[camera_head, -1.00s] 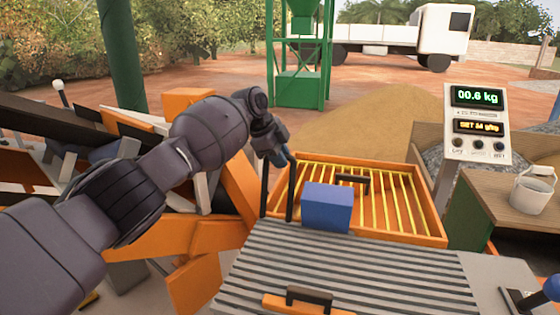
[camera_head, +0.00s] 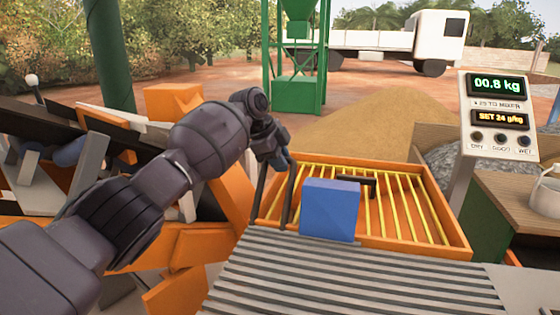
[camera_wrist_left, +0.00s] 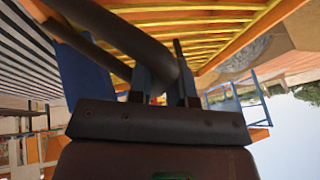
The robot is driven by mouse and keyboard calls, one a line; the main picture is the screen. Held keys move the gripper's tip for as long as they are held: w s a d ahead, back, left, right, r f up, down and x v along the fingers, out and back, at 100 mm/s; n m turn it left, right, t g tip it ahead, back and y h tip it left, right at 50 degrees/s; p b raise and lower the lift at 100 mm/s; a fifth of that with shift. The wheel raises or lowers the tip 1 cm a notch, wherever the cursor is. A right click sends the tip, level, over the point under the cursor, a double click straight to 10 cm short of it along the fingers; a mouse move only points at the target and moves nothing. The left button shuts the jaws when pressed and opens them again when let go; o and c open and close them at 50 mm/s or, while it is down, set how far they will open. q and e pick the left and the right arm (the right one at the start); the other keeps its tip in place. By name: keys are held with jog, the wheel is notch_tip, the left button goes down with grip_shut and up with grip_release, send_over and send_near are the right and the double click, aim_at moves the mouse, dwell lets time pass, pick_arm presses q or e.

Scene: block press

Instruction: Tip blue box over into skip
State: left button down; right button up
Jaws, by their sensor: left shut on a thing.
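The blue box (camera_head: 330,210) sits at the near edge of the orange skip (camera_head: 440,240), which has yellow bars across it; part of the box also shows in the left wrist view (camera_wrist_left: 85,75). Two dark bars (camera_head: 287,200) stand left of the box and run up to my left gripper (camera_head: 283,163). In the left wrist view, my left gripper (camera_wrist_left: 165,88) is shut on a dark bar (camera_wrist_left: 130,38). Whether these bars join the box is unclear. A short black handle (camera_head: 370,182) shows right behind the box. My right gripper is out of view.
A grey ribbed surface (camera_head: 340,275) lies in front of the skip. A display post (camera_head: 497,110) reading 00.8 kg stands right, near a wooden-topped counter (camera_head: 510,205). Orange machinery (camera_head: 215,240) crowds the left. A sand heap (camera_head: 370,125) lies behind.

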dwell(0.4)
pick_arm(q)
jog(key=c, duration=1.1)
grip_release()
jog(key=shift+o, duration=0.2)
jog(key=p+v, duration=0.1)
jog(key=v, duration=0.8)
jog(key=shift+r, duration=0.3)
jog(key=shift+s+a+r+p, duration=0.1)
jog(key=shift+a+r+p, duration=0.25)
jog(key=shift+r, duration=0.15)
